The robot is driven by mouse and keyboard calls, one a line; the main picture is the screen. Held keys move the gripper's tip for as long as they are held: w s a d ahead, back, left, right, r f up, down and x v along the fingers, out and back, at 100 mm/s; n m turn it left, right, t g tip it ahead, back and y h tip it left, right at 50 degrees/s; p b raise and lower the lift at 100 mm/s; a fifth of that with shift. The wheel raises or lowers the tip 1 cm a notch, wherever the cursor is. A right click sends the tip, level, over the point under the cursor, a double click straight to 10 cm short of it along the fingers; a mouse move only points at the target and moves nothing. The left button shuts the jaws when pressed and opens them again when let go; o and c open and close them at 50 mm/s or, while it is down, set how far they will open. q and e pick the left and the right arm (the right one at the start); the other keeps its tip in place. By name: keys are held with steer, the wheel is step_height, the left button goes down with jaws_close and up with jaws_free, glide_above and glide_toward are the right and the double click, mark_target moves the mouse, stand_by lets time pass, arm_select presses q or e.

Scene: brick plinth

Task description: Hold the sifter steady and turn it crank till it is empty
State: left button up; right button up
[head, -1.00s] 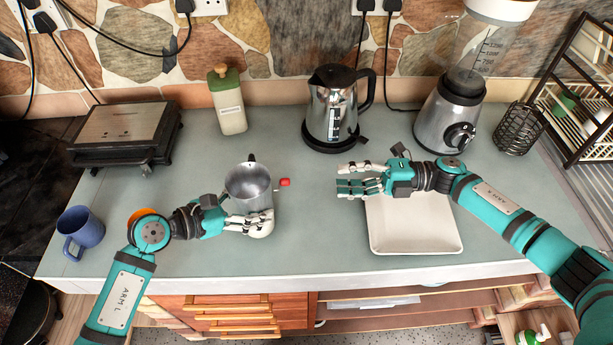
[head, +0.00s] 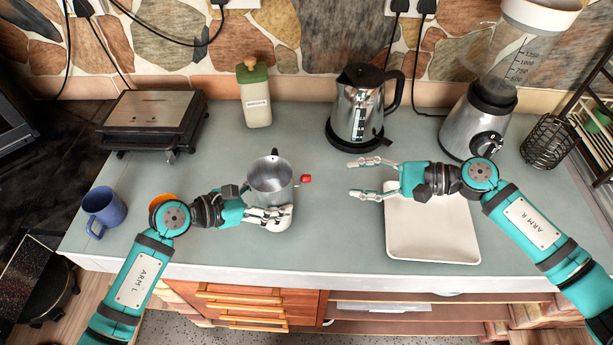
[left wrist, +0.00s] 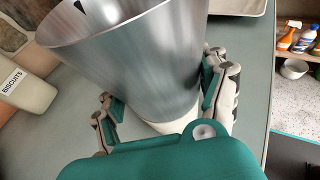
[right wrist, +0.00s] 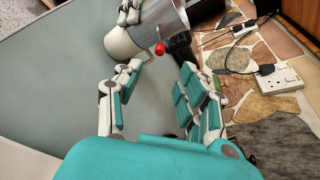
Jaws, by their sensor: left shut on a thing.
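The sifter's inside is not clearly visible.
A white tray (head: 430,235) lies under my right arm. A kettle (head: 358,110), a biscuit tin (head: 255,98) and a blender (head: 475,120) stand at the back. A grill (head: 150,120) and blue mug (head: 103,210) are left. The counter between sifter and kettle is clear.

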mark_target(307, 176)
steer(key=x, duration=1.2)
steer(key=shift+r, duration=0.1)
jaws_close()
